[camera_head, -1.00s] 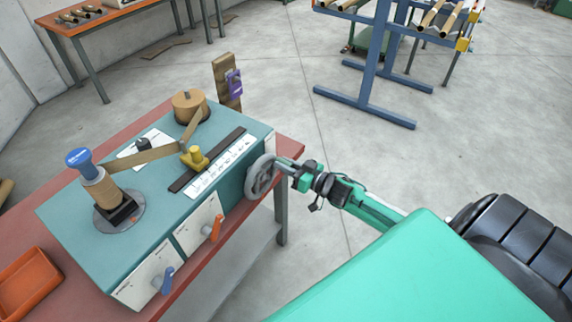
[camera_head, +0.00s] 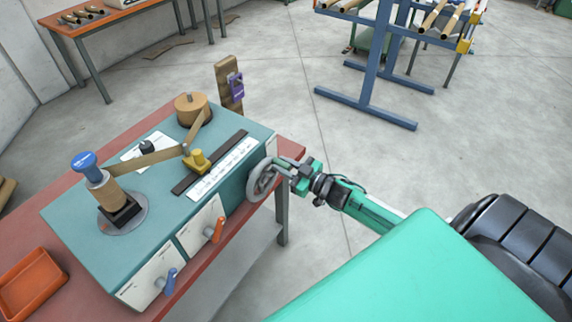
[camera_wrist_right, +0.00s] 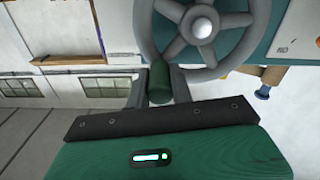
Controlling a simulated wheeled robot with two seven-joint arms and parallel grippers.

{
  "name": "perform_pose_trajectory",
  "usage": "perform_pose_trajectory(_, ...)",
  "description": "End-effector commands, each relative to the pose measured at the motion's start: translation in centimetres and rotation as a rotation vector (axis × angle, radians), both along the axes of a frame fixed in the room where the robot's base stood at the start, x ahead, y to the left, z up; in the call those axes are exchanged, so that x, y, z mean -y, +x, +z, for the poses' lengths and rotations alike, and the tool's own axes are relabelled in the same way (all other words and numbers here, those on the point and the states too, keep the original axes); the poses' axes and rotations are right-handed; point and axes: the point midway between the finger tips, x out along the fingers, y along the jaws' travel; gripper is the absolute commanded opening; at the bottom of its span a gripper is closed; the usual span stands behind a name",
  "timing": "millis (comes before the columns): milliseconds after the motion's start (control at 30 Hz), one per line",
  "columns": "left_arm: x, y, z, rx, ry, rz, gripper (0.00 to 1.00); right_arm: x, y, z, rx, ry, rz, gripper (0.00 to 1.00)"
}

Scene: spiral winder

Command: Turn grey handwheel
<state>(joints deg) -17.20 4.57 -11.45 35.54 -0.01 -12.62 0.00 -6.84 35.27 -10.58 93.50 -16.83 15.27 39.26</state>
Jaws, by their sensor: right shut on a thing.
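The grey handwheel (camera_head: 262,180) is on the right side of the teal winder (camera_head: 165,190). In the right wrist view the spoked handwheel (camera_wrist_right: 201,28) fills the upper middle, with a green handle (camera_wrist_right: 159,80) at its rim. My right gripper (camera_head: 285,166) is at the wheel's rim. In the right wrist view its two fingers (camera_wrist_right: 159,88) stand on either side of the green handle, shut on it. My left gripper is not in view.
The winder stands on a red bench (camera_head: 75,285) with an orange tray (camera_head: 30,283) at the left. Orange (camera_head: 215,232) and blue (camera_head: 167,283) levers stick out of the winder's front. A blue rack (camera_head: 372,75) stands behind; the floor between is clear.

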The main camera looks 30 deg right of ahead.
Motion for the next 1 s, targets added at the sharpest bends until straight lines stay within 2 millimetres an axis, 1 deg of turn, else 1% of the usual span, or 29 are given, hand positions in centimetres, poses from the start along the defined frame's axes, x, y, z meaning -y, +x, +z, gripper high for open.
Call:
perform_pose_trajectory(100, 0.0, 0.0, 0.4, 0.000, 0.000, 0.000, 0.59, -0.6, -0.2, 0.7, 0.044, -0.102, 0.000, 0.00)
perform_pose_trajectory(500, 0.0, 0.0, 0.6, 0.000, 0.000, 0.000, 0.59, -2.5, -1.1, 1.7, 0.180, -0.431, 0.000, 0.00)
perform_pose_trajectory(700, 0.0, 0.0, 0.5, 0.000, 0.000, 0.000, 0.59, -3.3, -1.4, 1.8, 0.229, -0.550, 0.000, 0.00)
perform_pose_trajectory(1000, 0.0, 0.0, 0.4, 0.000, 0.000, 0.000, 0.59, -3.9, -1.6, 1.9, 0.267, -0.646, 0.000, 0.00)
